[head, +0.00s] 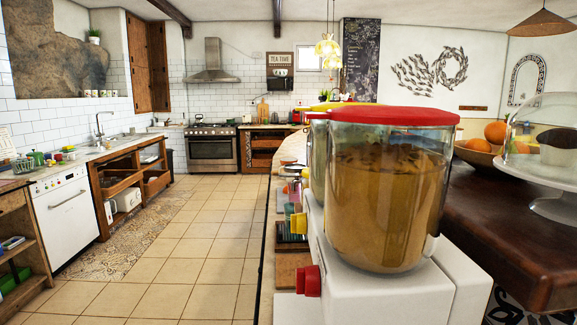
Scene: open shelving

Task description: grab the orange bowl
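A brownish bowl (476,159) holding round orange fruit (496,132) stands on the dark wooden counter at the right. It is the only bowl I can make out clearly, and its orange look comes partly from the fruit. The drink dispenser in front hides its left part. My gripper is not in view.
A drink dispenser (388,205) with a red lid stands very close in front. A glass-domed cake stand (540,172) is beside the bowl on the dark counter (505,215). The tiled floor (190,260) is clear. Small colored items line the left counter (85,158).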

